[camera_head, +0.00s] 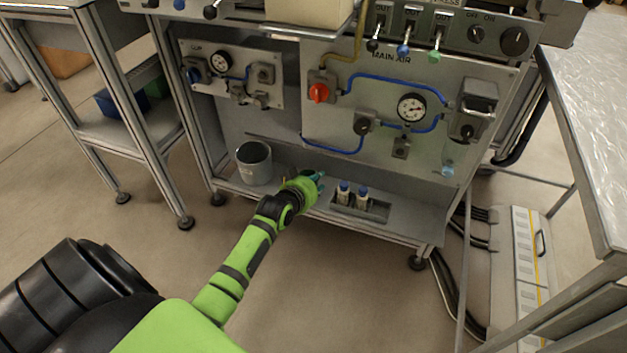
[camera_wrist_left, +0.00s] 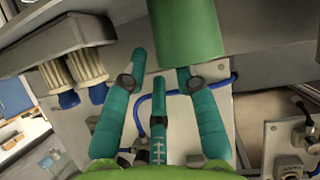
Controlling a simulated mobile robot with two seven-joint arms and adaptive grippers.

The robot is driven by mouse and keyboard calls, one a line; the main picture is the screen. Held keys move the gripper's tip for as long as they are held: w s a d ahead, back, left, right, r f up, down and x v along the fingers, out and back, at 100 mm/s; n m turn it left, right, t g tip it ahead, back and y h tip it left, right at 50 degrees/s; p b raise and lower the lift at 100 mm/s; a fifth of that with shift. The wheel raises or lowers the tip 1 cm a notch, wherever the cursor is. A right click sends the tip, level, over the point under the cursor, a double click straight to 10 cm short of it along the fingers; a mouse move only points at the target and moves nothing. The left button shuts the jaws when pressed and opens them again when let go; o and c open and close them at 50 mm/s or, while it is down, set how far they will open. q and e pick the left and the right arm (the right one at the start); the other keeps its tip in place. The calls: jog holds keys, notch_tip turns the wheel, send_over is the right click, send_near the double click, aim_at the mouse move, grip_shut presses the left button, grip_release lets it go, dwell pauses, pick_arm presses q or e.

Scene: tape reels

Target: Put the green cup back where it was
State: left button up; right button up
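A plain green cylinder, which looks like the green cup (camera_wrist_left: 186,32), shows at the top of the left wrist view, just beyond the fingertips. My left gripper (camera_head: 321,180) is low at the bench's bottom shelf, between a grey bucket and a small tray of bottles. In the wrist view its teal fingers (camera_wrist_left: 160,72) are spread, with nothing seen between them. The right-hand finger's tip is close to the cup's edge; I cannot tell if they touch. In the head view I cannot make out the cup; my gripper may hide it. My right gripper is not in view.
The grey bucket (camera_head: 254,165) stands left of my gripper on the shelf (camera_head: 400,225). Two blue-capped bottles (camera_head: 343,193) stand in the tray (camera_head: 378,210) to the right. The panel with gauges and blue pipes (camera_head: 380,80) rises behind. Open floor lies in front.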

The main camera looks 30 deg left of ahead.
pick_arm(q)
jog(key=shift+s+r, duration=0.1)
jog(key=shift+r, duration=0.1)
jog(key=p+v, duration=0.4)
jog(key=v, duration=0.6)
jog(key=s+d+f+m+g+h, duration=0.1)
jog(key=s+d+f+m+g, duration=0.2)
jog(key=s+f, duration=0.7)
jog(key=s+d+f+m+g, duration=0.3)
jog(key=s+d+f+g, duration=0.4)
jog(key=s+d+f, duration=0.3)
jog(key=s+d, duration=0.1)
jog(key=s, duration=0.1)
jog(key=shift+s+d+f+h, duration=0.3)
jog(key=shift+f+h, duration=0.1)
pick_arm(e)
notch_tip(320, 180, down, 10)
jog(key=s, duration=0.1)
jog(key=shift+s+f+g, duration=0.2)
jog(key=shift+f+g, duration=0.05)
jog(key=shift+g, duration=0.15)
